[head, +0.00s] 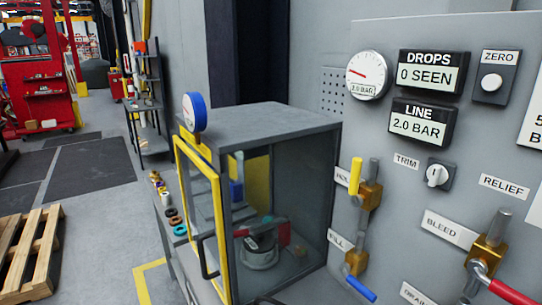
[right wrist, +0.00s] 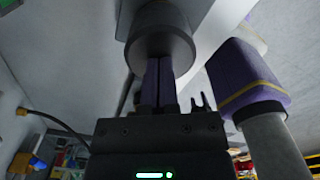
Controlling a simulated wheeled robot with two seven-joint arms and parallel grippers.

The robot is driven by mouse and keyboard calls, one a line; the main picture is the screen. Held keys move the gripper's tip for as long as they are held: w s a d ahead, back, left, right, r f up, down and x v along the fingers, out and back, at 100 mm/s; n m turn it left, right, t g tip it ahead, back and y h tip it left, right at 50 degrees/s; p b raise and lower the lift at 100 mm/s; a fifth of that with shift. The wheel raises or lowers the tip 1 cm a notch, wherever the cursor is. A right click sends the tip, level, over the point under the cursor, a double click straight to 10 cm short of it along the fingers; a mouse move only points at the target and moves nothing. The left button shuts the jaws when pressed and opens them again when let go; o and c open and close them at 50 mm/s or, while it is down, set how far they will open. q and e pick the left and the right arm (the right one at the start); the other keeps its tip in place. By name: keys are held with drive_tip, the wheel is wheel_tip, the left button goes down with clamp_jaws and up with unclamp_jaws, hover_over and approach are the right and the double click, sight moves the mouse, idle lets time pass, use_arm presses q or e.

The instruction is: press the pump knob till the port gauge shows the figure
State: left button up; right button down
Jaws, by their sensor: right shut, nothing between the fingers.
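In the right wrist view my right gripper (right wrist: 160,78) is shut, its two purple fingers together with nothing between them. Its tips meet the underside of a dark round knob-like piece (right wrist: 165,38) in the picture; I cannot tell whether they press on it. No piece in the head view is clearly labelled as the pump knob. A round dial gauge (head: 368,75) on the grey panel has a red needle and a small readout of 2.0 BAR. A blue-rimmed gauge (head: 195,112) stands on the cabinet, its figure unreadable. My left gripper is not in view.
The LINE display (head: 420,121) reads 2.0 BAR and the DROPS display (head: 432,73) reads 0 SEEN. Yellow (head: 356,176), blue (head: 361,289) and red (head: 512,292) valve levers stick out of the panel. A yellow-framed door (head: 183,165) stands at the glazed cabinet (head: 265,121).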

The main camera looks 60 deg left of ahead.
drive_tip(key=shift+r+p, duration=2.4)
drive_tip(key=shift+r, duration=0.25)
drive_tip(key=shift+f, duration=0.1)
